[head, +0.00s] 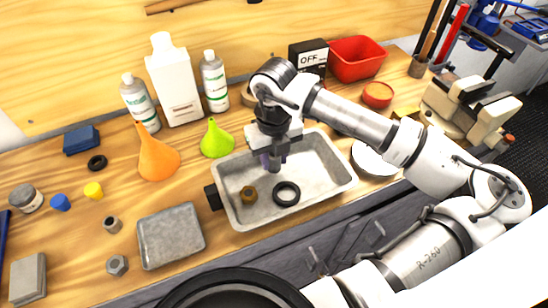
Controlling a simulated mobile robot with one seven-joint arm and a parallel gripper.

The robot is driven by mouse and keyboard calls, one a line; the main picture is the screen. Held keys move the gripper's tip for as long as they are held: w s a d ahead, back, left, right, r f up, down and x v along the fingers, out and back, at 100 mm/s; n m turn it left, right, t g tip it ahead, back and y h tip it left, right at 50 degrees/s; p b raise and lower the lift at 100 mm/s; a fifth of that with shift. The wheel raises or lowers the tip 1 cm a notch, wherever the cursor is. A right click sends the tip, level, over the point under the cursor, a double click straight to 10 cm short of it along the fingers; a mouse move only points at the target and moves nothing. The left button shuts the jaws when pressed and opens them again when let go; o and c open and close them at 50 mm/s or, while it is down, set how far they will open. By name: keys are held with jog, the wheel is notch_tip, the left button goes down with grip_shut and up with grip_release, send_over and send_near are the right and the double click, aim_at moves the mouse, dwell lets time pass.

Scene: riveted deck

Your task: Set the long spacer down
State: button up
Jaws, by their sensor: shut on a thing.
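My gripper (273,162) points down over the left-middle part of a grey metal tray (335,170). It is shut on a small purplish piece (265,160), which I take to be the long spacer. Most of it is hidden by the fingers. I cannot tell whether its lower end touches the tray floor. In the tray, a brass-coloured nut (249,194) lies below and left of my gripper, and a black ring (286,194) lies below and right of it.
An orange funnel (157,157), a green funnel (217,142) and white bottles (175,85) stand behind and left of the tray. A grey lidded box (171,236) lies at left front. A white round dish (374,160) is right. The tray's right half is clear.

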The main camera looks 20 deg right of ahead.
jog(key=shift+f, duration=0.8)
jog(key=shift+f+b, duration=0.25)
jog(key=shift+b, duration=0.05)
jog(key=o, duration=1.1)
jog(key=shift+r, duration=0.1)
jog(key=shift+r, duration=0.1)
jog(key=shift+r+p, duration=0.2)
jog(key=shift+p, duration=0.35)
notch_tip(320, 180, up, 12)
jog(key=shift+f+b, duration=0.15)
jog(key=shift+b, duration=1.1)
